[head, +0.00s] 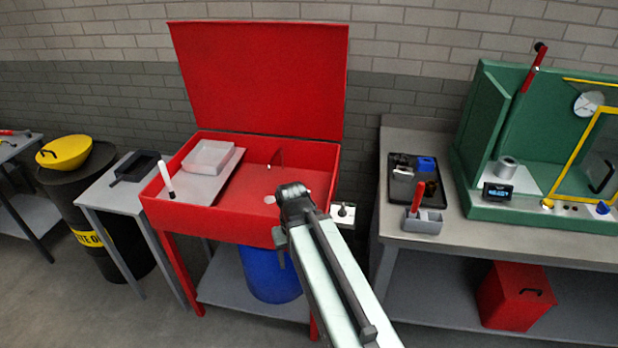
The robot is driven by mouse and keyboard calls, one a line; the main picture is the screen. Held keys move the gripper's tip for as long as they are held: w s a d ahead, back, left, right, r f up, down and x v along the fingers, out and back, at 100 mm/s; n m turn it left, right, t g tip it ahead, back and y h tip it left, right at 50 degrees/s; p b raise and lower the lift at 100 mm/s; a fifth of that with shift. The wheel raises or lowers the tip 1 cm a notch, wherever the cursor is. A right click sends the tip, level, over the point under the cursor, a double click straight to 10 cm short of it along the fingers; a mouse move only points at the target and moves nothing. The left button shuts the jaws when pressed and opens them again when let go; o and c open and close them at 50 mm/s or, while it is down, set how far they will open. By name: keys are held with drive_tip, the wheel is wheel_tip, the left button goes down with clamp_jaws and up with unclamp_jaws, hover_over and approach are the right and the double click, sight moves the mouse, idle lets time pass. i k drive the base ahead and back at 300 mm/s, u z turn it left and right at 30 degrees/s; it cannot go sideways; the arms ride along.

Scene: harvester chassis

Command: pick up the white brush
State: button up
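The white brush (165,177) appears to be the slim white stick with a dark lower end at the left side of the red wash basin (245,226). It leans slightly, by the grey shelf inside the basin, and looks free of any grip. My gripper (287,205) is the dark end of my pale arm, over the front right part of the basin and well to the right of the brush. Its fingers are too small and dark to tell whether they are open or shut.
The raised red lid (262,78) is behind. A side table (112,194) stands left, a grey workbench (456,235) right.

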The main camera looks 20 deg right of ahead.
sight(162, 166)
drive_tip(key=u, duration=1.75)
drive_tip(key=i, duration=1.15)
drive_tip(key=u, duration=0.75)
